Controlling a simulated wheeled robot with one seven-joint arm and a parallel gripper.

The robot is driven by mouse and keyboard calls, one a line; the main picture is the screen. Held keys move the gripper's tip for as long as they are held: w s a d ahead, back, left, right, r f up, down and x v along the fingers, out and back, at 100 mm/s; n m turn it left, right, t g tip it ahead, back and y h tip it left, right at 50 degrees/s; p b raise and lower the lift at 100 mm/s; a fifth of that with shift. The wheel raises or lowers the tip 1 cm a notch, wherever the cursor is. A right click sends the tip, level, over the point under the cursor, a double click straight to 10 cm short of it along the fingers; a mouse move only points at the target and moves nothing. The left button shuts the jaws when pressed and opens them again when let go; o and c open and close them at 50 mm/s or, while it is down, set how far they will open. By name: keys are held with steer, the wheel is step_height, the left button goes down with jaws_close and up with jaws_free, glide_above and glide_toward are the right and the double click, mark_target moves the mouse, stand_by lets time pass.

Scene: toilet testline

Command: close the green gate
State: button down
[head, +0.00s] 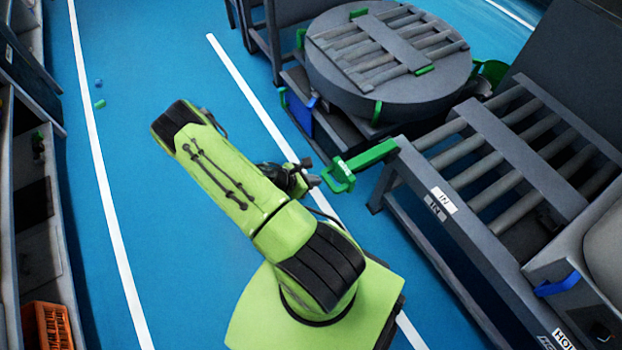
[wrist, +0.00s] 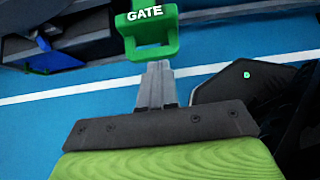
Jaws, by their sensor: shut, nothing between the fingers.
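The green gate (head: 365,161) sticks out from the corner of the right-hand roller conveyor, toward my arm. Its end is a hooked green handle. In the wrist view the handle of the gate (wrist: 150,32) carries the word GATE and lies just beyond my fingertips. My gripper (head: 312,177) is close to the left of the handle in the head view. In the wrist view my gripper (wrist: 158,68) has its fingers together with nothing between them. The tips lie at or just short of the handle's lower edge; I cannot tell whether they touch it.
A round turntable with rollers (head: 388,55) stands behind the gate. The roller conveyor (head: 440,209) with IN labels is at the right. A shelf unit with an orange crate (head: 48,326) lines the left edge. The blue floor between white lines is mostly clear.

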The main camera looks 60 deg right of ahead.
mark_target(380, 155)
steer(key=b+x, duration=0.1)
steer(key=x, duration=0.2)
steer(key=d+r+x, duration=0.1)
steer(key=x, duration=0.2)
steer(key=b+x, duration=0.1)
steer(key=x, duration=0.2)
steer(key=shift+s+d+r+b, duration=0.2)
steer(key=shift+s+d+b, duration=0.1)
steer(key=shift+s, duration=0.1)
steer(key=shift+s+d, duration=0.15)
steer(key=shift+d, duration=0.05)
steer(key=shift+r, duration=0.1)
steer(key=shift+s+d, duration=0.3)
steer(key=shift+d, duration=0.15)
steer(key=s+d, duration=0.2)
steer(key=d, duration=0.2)
steer(key=s+d, duration=0.2)
steer(key=d, duration=0.2)
steer(key=s+d, duration=0.2)
steer(key=d, duration=0.2)
steer(key=shift+s+d+p, duration=0.25)
steer(key=shift+d+p, duration=0.1)
steer(key=shift+p, duration=0.05)
steer(key=shift+d, duration=0.2)
steer(key=shift+r, duration=0.1)
